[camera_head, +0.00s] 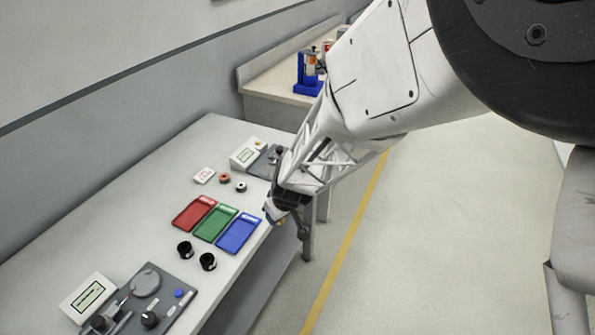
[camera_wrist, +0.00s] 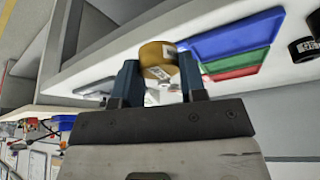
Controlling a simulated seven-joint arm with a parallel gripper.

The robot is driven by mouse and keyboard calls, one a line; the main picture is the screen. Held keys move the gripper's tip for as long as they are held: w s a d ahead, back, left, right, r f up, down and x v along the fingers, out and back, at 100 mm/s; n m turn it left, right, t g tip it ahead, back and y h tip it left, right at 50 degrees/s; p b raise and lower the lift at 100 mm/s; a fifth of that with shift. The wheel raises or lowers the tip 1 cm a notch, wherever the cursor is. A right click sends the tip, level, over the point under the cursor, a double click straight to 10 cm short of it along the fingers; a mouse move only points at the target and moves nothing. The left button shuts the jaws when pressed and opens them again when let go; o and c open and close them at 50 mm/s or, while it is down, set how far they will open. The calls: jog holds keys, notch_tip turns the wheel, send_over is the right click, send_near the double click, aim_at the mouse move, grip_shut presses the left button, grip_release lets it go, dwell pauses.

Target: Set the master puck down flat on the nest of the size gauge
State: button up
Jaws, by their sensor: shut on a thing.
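My gripper (camera_wrist: 160,72) is shut on a brass-coloured puck (camera_wrist: 157,52), held between its two fingers, with a pale label on its side. In the head view my gripper (camera_head: 285,213) hangs off the table's front edge, right of the blue tray, and mostly hides the puck. Two gauge stations stand on the table. One, at the near left, has a dark base (camera_head: 163,309), a round grey plate (camera_head: 145,281) and a display (camera_head: 89,296). The other, at the far end, has a display (camera_head: 245,153) and a dark base (camera_head: 262,163), partly hidden by my arm.
Red (camera_head: 193,213), green (camera_head: 213,223) and blue (camera_head: 240,233) trays lie mid-table. Two black rings (camera_head: 185,249) (camera_head: 207,261) stand nearer. Small pucks (camera_head: 224,177) (camera_head: 241,187) and a white card (camera_head: 204,175) lie beyond the trays. A back bench holds a blue stand (camera_head: 308,86).

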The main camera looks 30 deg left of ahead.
jog(key=shift+w+a+r+m+t+h, duration=0.35)
jog(key=shift+w+a+m, duration=0.55)
jog(key=shift+w+m, duration=0.65)
jog(key=shift+w+a+r+m+t+h, duration=0.3)
jog(key=shift+w+a+m, duration=0.65)
jog(key=shift+w, duration=1.05)
jog(key=shift+w+a+r+m+t+h, duration=0.3)
jog(key=shift+w+a+m, duration=0.5)
jog(key=shift+w+m, duration=0.8)
jog(key=shift+w+f, duration=0.1)
jog(key=shift+w, duration=0.1)
jog(key=shift+w+a, duration=0.1)
send_over(269, 167)
jog(key=s+d, duration=0.1)
jog(key=s, duration=0.1)
jog(key=shift+d+f+t, duration=0.15)
jog(key=shift+f+t, duration=0.1)
jog(key=shift+f, duration=0.4)
jog(key=shift+w, duration=0.1)
jog(key=shift+w+f, duration=0.1)
jog(key=shift+w, duration=0.05)
jog(key=shift+w+a+f, duration=0.15)
jog(key=shift+a+f, duration=0.05)
jog(key=shift+a, duration=0.1)
jog(key=shift+f, duration=1.55)
